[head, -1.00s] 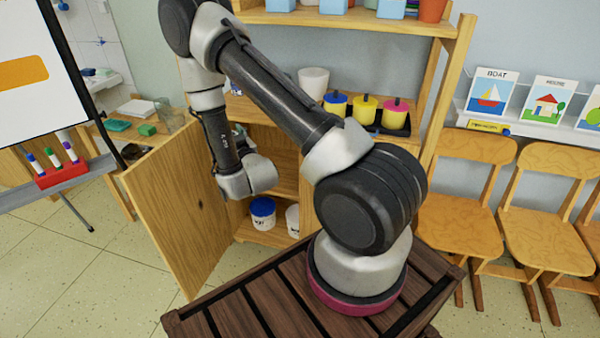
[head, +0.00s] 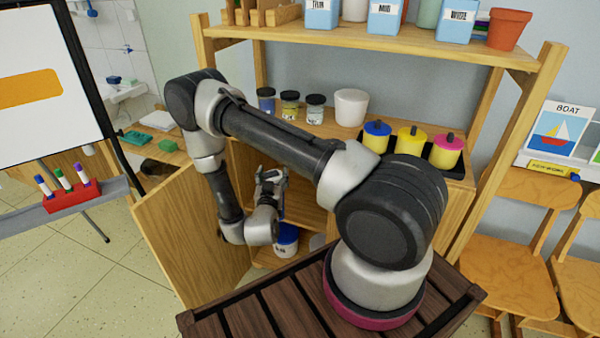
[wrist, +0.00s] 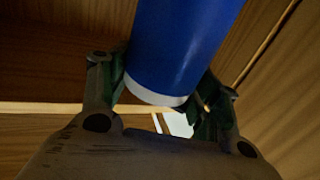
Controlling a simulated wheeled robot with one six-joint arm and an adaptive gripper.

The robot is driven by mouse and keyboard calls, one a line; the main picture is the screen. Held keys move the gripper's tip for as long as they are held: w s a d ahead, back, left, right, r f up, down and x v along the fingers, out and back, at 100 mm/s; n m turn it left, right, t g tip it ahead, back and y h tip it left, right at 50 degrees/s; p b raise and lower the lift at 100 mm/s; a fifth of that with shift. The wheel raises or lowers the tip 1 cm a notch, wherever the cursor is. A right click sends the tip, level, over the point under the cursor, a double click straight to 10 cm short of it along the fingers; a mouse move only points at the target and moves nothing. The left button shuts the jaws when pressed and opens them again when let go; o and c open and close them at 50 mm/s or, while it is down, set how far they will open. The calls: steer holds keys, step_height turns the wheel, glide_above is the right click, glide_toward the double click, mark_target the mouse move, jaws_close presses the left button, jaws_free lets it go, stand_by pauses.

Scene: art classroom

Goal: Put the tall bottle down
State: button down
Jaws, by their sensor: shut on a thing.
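The tall bottle shows in the wrist view as a smooth blue cylinder (wrist: 185,45) with a white rim at its near end. My gripper (wrist: 162,88) has a finger on each side of this end and is shut on it. The bottle's far end is out of the picture. In the head view my gripper (head: 271,184) is in front of the open lower part of the wooden cabinet (head: 300,205). I cannot make out the bottle there. Wood surfaces lie close around the bottle in the wrist view; I cannot tell whether it touches one.
The cabinet door (head: 190,225) stands open at the left. A blue-lidded tub (head: 286,240) sits low in the cabinet. The counter above holds several jars, a white pot (head: 351,107) and a black tray (head: 432,178) with lidded paint pots. Chairs stand at the right.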

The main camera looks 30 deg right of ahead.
steer(key=w+d, duration=0.9)
steer(key=d, duration=0.3)
step_height(320, 180, down, 7)
steer(key=shift+w, duration=0.3)
steer(key=shift+d, duration=0.1)
steer(key=shift+c, duration=1.8)
jaws_free()
steer(key=v, duration=1.2)
